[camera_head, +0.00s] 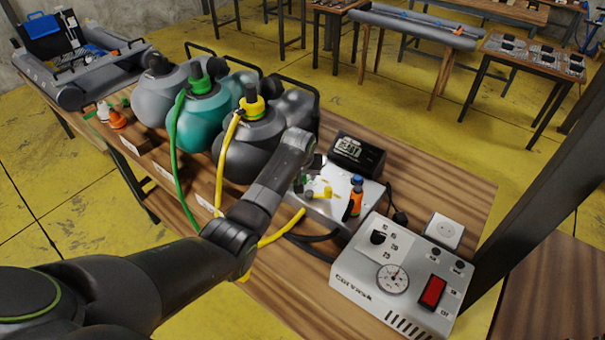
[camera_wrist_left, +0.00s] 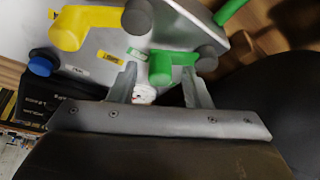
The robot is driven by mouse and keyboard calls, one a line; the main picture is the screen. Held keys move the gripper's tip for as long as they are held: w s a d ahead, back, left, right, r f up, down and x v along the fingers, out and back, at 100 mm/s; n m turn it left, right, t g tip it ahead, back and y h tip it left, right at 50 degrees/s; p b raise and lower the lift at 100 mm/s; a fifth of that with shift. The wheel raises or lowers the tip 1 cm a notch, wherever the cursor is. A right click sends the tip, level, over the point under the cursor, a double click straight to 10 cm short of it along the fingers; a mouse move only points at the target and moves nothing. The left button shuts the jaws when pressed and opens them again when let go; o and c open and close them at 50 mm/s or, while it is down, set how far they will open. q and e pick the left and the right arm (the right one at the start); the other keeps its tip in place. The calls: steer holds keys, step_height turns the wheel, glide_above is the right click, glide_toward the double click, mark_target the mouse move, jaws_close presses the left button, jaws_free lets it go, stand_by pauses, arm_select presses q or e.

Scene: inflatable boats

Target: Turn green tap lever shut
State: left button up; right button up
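The green tap lever (camera_wrist_left: 165,66) shows in the left wrist view on a pale metal box (camera_wrist_left: 100,50), below a yellow tap lever (camera_wrist_left: 85,24). My left gripper (camera_wrist_left: 165,78) is open, with one finger on each side of the green lever. I cannot tell whether either finger touches it. In the head view my left gripper (camera_head: 308,160) is over the box (camera_head: 328,213), partly hiding the green lever (camera_head: 298,185). The yellow lever (camera_head: 319,192) shows beside it. My right gripper is not in view.
A green hose (camera_head: 175,150) and a yellow hose (camera_head: 221,165) run from the grey and teal bulbous pumps (camera_head: 203,112). A black box (camera_head: 357,153), a blue-and-orange bottle (camera_head: 355,197) and a grey control unit (camera_head: 395,275) stand near the taps.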

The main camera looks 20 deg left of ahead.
arm_select(q)
jaws_close()
steer(key=shift+w+n, duration=0.15)
steer(key=shift+n, duration=0.15)
steer(key=shift+w+n+y+b, duration=0.4)
steer(key=shift+n+y, duration=0.1)
steer(key=shift+n, duration=0.3)
steer(key=n+b, duration=0.1)
steer(key=w+n, duration=0.1)
steer(key=shift+w+a+f+n+g+y+b, duration=0.15)
steer(key=shift+a+n+g+y+b, duration=0.15)
steer(key=shift+n+g+y+b, duration=0.1)
steer(key=n+b, duration=0.2)
steer(key=w+a+n+g+y+b, duration=0.1)
steer(key=b, duration=0.2)
steer(key=n+b, duration=0.2)
steer(key=shift+w+a+f+n+g+b, duration=0.1)
steer(key=shift+w+a+n+g+b, duration=0.2)
steer(key=shift+w+a, duration=0.1)
steer(key=shift+w+a+r+n+g+y+b, duration=0.15)
steer(key=shift+a+r+n+g+y+b, duration=0.2)
steer(key=shift+n+b, duration=0.7)
steer(key=shift+m, duration=0.25)
jaws_free()
steer(key=shift+f, duration=0.1)
